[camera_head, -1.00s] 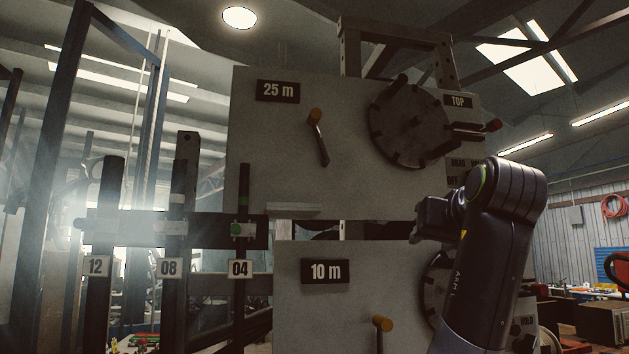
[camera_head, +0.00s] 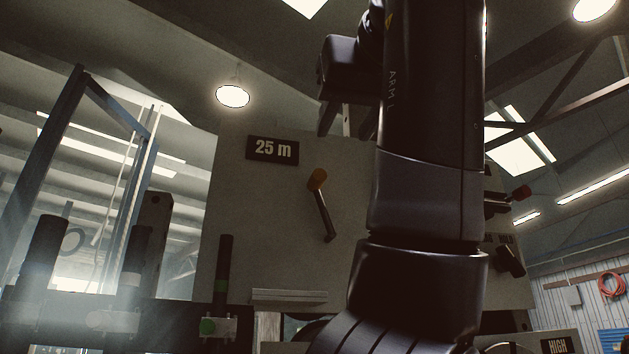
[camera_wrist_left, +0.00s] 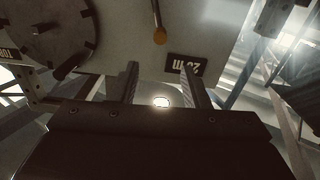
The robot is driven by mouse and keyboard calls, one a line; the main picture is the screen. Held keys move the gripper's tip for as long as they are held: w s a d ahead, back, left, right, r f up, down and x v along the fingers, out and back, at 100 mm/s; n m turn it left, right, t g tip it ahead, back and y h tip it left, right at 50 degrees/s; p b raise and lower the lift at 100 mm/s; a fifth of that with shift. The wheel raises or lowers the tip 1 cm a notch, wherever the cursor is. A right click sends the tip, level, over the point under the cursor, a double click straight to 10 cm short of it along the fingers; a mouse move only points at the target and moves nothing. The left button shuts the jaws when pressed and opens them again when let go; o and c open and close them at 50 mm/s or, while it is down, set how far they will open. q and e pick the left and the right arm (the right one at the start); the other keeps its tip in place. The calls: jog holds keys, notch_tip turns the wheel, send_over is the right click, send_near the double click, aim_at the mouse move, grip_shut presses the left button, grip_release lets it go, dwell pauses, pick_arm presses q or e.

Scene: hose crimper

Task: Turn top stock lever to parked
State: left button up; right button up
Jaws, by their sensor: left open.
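The upper grey panel (camera_head: 240,230) bears a 25 m sign (camera_head: 272,149) and a lever with an orange knob (camera_head: 318,180), hanging down and slightly right. A red-tipped lever (camera_head: 521,192) sticks out rightward at the panel's right side, partly behind my arm. A black handle (camera_head: 510,260) sits below it. I cannot tell which is the stock lever. In the wrist view, my left gripper (camera_wrist_left: 160,68) is open and empty; the orange knob (camera_wrist_left: 159,37) and the sign (camera_wrist_left: 187,62) lie beyond its fingers. The notched disc (camera_wrist_left: 45,30) shows there; my arm covers it in the head view.
My left arm stands upright across the panel's right half. A HIGH label (camera_head: 557,345) shows at lower right. A red hose coil (camera_head: 612,285) hangs on the far wall.

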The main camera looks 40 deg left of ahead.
aim_at(320, 172)
pick_arm(q)
jog(key=p+x, duration=0.4)
jog(key=x, duration=0.9)
jog(key=shift+a+p, duration=0.25)
jog(key=shift+p, duration=0.05)
jog(key=shift+w+a+r, duration=0.1)
jog(key=shift+w+a, duration=0.1)
jog(key=shift+w, duration=0.1)
jog(key=shift+w+a+p, duration=0.3)
jog(key=shift+p, duration=0.15)
jog(key=shift+w+a, duration=0.25)
jog(key=shift+a, duration=0.1)
jog(key=shift+s+d, duration=0.1)
jog(key=shift+d, duration=0.05)
jog(key=c, duration=0.7)
grip_shut()
pick_arm(e)
notch_tip(320, 172, up, 6)
jog(key=s, duration=0.1)
jog(key=shift+s+d, duration=0.3)
jog(key=shift+d, duration=0.15)
